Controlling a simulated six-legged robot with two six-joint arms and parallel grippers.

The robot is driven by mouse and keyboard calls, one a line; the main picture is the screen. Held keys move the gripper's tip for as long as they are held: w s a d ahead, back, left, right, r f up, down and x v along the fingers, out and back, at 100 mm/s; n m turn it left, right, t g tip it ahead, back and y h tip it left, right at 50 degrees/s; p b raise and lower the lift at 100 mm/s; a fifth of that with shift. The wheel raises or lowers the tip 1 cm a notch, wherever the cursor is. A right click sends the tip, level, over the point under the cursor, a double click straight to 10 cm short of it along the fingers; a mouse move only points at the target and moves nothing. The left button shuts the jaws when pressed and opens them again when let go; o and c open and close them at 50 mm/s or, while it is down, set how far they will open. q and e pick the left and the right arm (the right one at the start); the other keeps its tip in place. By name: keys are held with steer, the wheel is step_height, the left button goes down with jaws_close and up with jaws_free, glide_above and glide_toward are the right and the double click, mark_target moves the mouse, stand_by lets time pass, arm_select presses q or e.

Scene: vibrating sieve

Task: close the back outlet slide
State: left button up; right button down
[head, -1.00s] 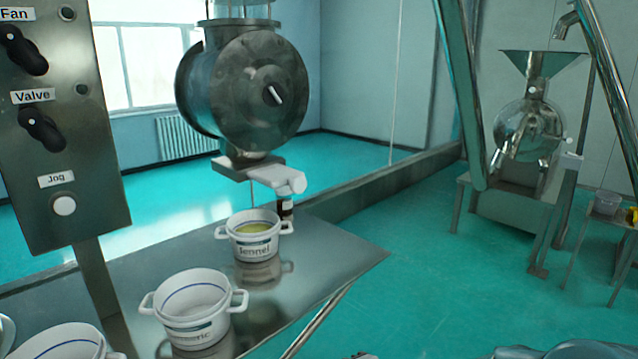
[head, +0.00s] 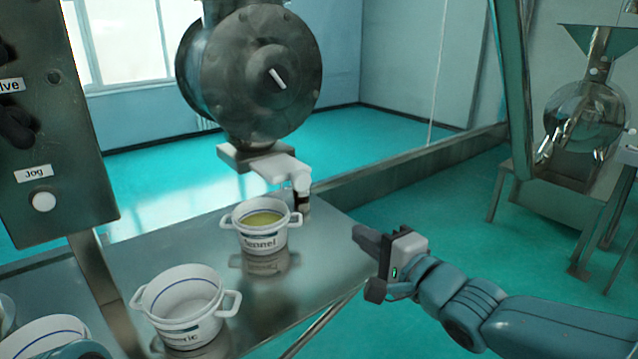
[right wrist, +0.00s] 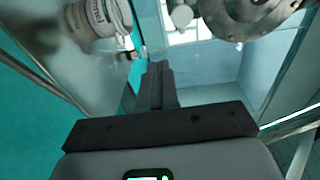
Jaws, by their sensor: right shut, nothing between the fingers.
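Below the round metal housing (head: 262,75) is a flat metal plate (head: 240,157) with a white outlet piece (head: 272,168). The white piece bends down at its right end, above a small dark part (head: 303,200). I cannot tell how far any slide there is open. My right gripper (head: 360,234) is shut and empty, in front and to the right of the outlet, apart from it. In the right wrist view its closed fingers (right wrist: 157,68) point toward a white rounded end (right wrist: 182,16), probably the outlet. My left gripper is out of view.
The fennel pot (head: 260,239), with yellowish contents, stands on the metal table (head: 325,240) near the outlet. A second white pot (head: 188,331) stands nearer. A control box (head: 50,130) is at the left. The table's right end is clear.

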step_height(320, 180, up, 4)
steer(key=s+a, duration=0.2)
steer(key=p, duration=0.4)
glide_toward(301, 183)
steer(key=shift+n+y, duration=0.3)
steer(key=shift+y, duration=0.1)
steer(key=x, duration=0.6)
steer(key=shift+w+d+f, duration=0.1)
steer(key=shift+w+f, duration=0.1)
steer(key=shift+f, duration=0.15)
steer(key=shift+w+a, duration=0.15)
steer(key=shift+a, duration=0.1)
steer(key=shift+w+d, duration=0.1)
steer(key=shift+r, duration=0.1)
